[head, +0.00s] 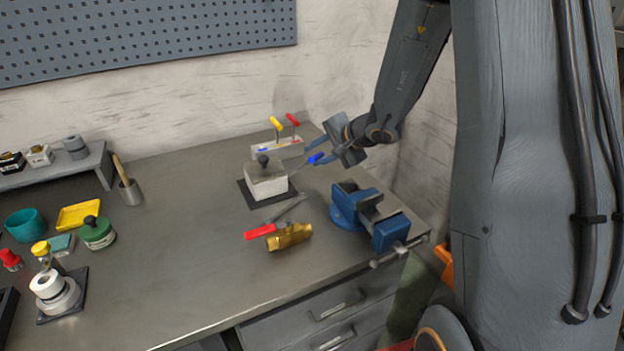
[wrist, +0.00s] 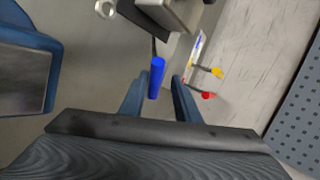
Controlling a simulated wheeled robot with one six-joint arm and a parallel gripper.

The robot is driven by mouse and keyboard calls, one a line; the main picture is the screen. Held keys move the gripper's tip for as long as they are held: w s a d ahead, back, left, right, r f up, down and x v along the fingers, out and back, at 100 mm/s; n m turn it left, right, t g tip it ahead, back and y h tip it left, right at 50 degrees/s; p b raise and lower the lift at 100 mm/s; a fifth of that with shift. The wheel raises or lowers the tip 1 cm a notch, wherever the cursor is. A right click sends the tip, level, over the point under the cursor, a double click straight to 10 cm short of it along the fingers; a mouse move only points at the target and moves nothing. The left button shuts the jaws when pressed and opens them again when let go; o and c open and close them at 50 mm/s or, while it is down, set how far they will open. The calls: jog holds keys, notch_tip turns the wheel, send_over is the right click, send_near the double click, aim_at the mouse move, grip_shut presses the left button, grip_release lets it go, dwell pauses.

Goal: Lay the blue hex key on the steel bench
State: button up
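The blue hex key (head: 315,158) has a bright blue handle and a thin dark shaft slanting down-left towards the pale block. In the wrist view its handle (wrist: 157,77) lies between my two blue fingertips, with its shaft pointing away from the camera. My gripper (head: 322,149) is open around the handle, and a gap shows between handle and right finger in the wrist view (wrist: 161,85). I cannot tell whether the key touches the bench. The steel bench (head: 180,260) spreads below and to the left.
A rack (head: 262,148) with yellow and red keys stands behind. A pale block (head: 266,182) with a black knob is left of my gripper. A blue vise (head: 370,212), a red-handled tool (head: 262,232) and a brass piece (head: 290,237) stand nearer. The bench's middle is clear.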

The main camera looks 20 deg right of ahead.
jog(key=shift+r, duration=0.1)
jog(key=p+v, duration=0.2)
jog(key=v, duration=0.6)
dwell(0.3)
notch_tip(320, 180, up, 8)
jog(key=s+d+p, duration=0.1)
jog(key=s+p, duration=0.1)
jog(key=p, duration=0.3)
jog(key=s+a+f+n+g+b, duration=0.1)
jog(key=s+a+f+n+g, duration=0.4)
jog(key=s+a, duration=0.5)
jog(key=s+d+f+n+g+h, duration=0.1)
jog(key=s+d+n+h, duration=0.1)
jog(key=s, duration=0.4)
jog(key=s+d+f+n+g+h, duration=0.1)
jog(key=s+n+h, duration=0.2)
jog(key=s+n, duration=0.2)
jog(key=shift+s+d+f+b, duration=0.3)
jog(key=shift+s+d+b, duration=0.1)
jog(key=shift+s, duration=0.2)
